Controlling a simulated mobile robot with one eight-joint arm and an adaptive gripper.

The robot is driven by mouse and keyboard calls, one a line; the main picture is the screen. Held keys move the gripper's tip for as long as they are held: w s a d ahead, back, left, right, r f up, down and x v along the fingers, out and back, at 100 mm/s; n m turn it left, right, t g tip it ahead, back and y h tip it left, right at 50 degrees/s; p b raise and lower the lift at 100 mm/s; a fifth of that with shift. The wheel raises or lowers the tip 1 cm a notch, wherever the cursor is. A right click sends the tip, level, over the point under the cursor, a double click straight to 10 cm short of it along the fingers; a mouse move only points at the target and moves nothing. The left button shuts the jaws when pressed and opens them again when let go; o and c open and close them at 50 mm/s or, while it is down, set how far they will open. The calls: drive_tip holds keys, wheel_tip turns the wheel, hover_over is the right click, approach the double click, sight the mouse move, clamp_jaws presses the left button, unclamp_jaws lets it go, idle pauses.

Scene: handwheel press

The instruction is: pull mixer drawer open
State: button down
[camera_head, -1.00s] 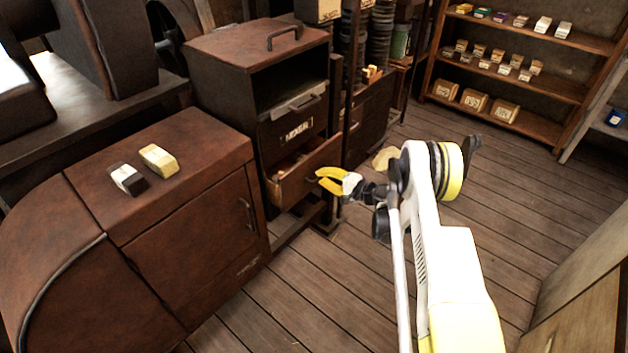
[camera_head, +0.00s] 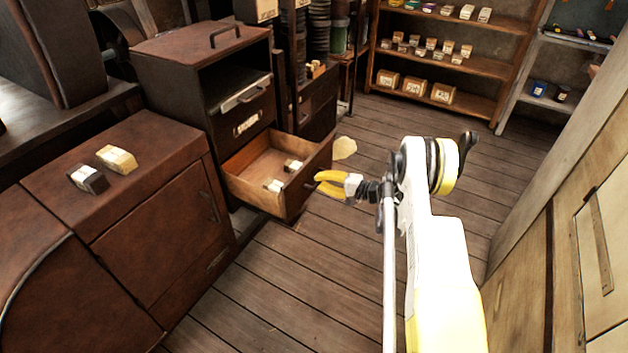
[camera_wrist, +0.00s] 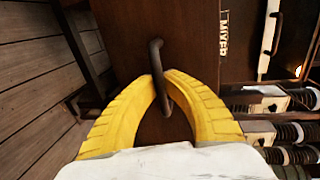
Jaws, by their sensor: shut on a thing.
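The mixer drawer (camera_head: 262,165) is pulled well out of the dark brown cabinet (camera_head: 195,95) in the head view. Small pale-labelled blocks (camera_head: 274,185) lie inside it. My yellow gripper (camera_head: 320,180) is at the front of the drawer. In the wrist view, its two yellow fingers (camera_wrist: 162,90) are closed around the dark curved handle (camera_wrist: 157,62) on the brown drawer front (camera_wrist: 125,35). A "MIXER" label shows on the cabinet, sideways in the wrist view. The far end of the drawer is hidden inside the cabinet.
A low brown cabinet (camera_head: 130,190) with two small blocks on top stands left of the drawer. Shelves with boxes (camera_head: 440,65) stand at the back. Wooden panels (camera_head: 590,240) line the right. Plank floor (camera_head: 300,270) is clear in front of the drawer.

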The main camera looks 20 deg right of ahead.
idle(0.3)
drive_tip(key=c, duration=1.5)
unclamp_jaws()
drive_tip(key=shift+o, duration=0.2)
drive_tip(key=shift+s, duration=0.1)
drive_tip(key=v, duration=1.2)
drive_tip(key=shift+r, duration=0.1)
